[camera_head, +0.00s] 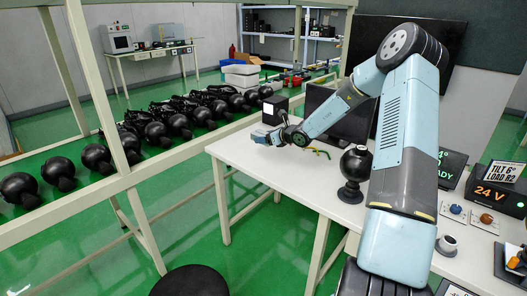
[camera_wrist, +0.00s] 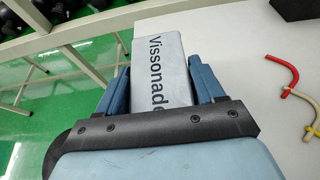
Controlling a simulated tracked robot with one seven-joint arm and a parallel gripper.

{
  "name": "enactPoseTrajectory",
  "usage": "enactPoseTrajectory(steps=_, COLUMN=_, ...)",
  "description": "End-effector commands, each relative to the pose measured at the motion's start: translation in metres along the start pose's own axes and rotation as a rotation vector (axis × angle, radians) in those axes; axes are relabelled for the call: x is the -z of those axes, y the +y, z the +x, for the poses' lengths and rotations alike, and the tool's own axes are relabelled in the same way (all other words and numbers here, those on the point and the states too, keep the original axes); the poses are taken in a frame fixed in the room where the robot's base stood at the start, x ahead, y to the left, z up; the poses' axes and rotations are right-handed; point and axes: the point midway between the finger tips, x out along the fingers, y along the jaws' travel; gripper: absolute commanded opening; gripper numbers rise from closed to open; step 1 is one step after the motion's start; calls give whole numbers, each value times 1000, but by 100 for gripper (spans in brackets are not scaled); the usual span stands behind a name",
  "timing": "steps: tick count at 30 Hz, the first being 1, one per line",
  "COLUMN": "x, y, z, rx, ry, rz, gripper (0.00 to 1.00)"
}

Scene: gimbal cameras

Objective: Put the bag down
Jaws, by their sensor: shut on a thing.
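The bag (camera_wrist: 164,58) is a pale grey, box-like packet with the dark lettering "Vissonade". In the wrist view it sits between the two blue fingers of my gripper (camera_wrist: 160,82), which is shut on it. In the head view my gripper (camera_head: 270,136) is low at the far left part of the white table (camera_head: 300,178), close to its left edge. The bag is small there and mostly hidden by the gripper. I cannot tell whether its underside touches the tabletop.
Red and yellow bent pieces (camera_wrist: 285,70) lie right of the gripper. A black cube (camera_head: 275,109) and a monitor (camera_head: 345,115) stand behind. A black ball-shaped gimbal camera (camera_head: 355,166) stands nearer on the table. A rack of black gimbals (camera_head: 97,156) stands left.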

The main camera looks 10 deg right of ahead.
Motion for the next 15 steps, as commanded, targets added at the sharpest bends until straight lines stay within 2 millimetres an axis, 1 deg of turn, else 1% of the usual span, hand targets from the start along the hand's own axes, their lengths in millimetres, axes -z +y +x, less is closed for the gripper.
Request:
enactPoseTrajectory(steps=1, x=0, y=-3, z=10, rx=-4, ry=-3, rz=2, gripper=38)
enactPoseTrajectory(steps=3, x=1, y=-7, z=22, rx=-7, ry=-2, rz=0, gripper=38)
enactPoseTrajectory(steps=9, x=4, y=-24, z=52, rx=-8, ry=-2, rz=-1, gripper=38)
enactPoseTrajectory(steps=15, x=21, y=-36, z=78, rx=-9, ry=-1, rz=0, gripper=38)
